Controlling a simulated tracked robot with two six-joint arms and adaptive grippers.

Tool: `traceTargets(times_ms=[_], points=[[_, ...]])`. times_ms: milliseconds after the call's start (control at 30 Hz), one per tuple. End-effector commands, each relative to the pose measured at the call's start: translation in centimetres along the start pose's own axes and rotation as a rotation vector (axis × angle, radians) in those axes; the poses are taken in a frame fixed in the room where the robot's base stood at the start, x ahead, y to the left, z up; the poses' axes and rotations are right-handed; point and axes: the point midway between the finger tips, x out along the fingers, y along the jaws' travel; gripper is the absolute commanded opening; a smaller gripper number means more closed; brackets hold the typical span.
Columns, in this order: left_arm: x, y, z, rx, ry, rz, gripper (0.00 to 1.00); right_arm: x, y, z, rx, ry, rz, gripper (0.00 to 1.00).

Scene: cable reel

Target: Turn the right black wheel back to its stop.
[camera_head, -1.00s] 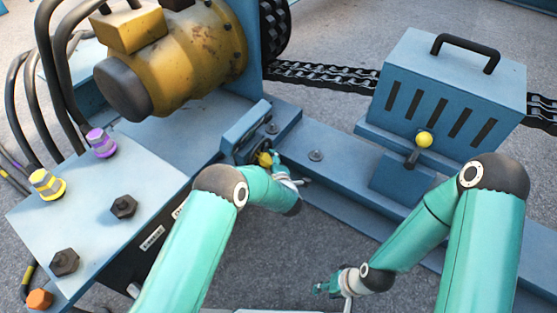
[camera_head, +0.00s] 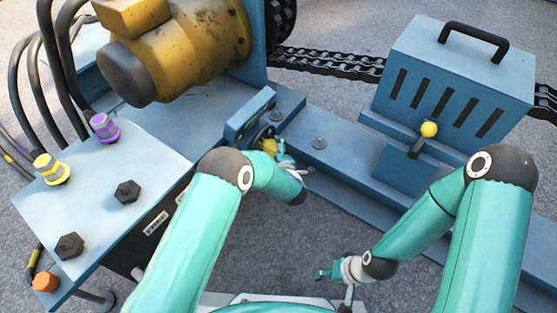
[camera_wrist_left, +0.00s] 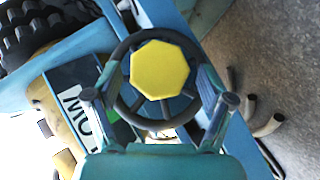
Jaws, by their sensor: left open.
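The black wheel (camera_wrist_left: 160,72) with a yellow eight-sided hub fills the middle of the left wrist view. It has a round rim and spokes. In the head view its yellow hub (camera_head: 269,146) shows at the blue bracket, with the rim partly hidden. My left gripper (camera_wrist_left: 158,98) is open, with one finger on each side of the wheel. I cannot tell whether the fingers touch the rim. It also shows in the head view (camera_head: 282,157), right at the wheel. My right gripper (camera_head: 328,273) hangs low over the floor, away from the wheel; its fingers are too small to read.
A blue bracket (camera_head: 248,113) stands right behind the wheel. A rusty yellow motor (camera_head: 190,55) is at upper left. A slotted blue box (camera_head: 460,85) with a yellow-knobbed lever (camera_head: 428,130) stands to the right. A blue bench (camera_head: 90,190) with bolts and hoses is at left.

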Motion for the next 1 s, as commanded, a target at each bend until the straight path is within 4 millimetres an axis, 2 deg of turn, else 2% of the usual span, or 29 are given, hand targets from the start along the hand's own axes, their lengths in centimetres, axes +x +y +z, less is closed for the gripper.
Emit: traceTargets(times_ms=[500, 700, 1000], points=[[-9.2, 0.1, 0.1, 0.003, -0.003, 0.000, 0.81, 0.0, 0.0, 0.0, 0.000, 0.000, 0.000, 0.40], [-10.6, 0.0, 0.0, 0.001, 0.000, -0.002, 0.81, 0.0, 0.0, 0.0, 0.000, 0.000, 0.000, 0.40], [-10.7, -0.1, 0.0, 0.000, 0.001, -0.003, 0.80, 0.1, 0.0, 0.0, 0.000, 0.000, 0.000, 0.40]])
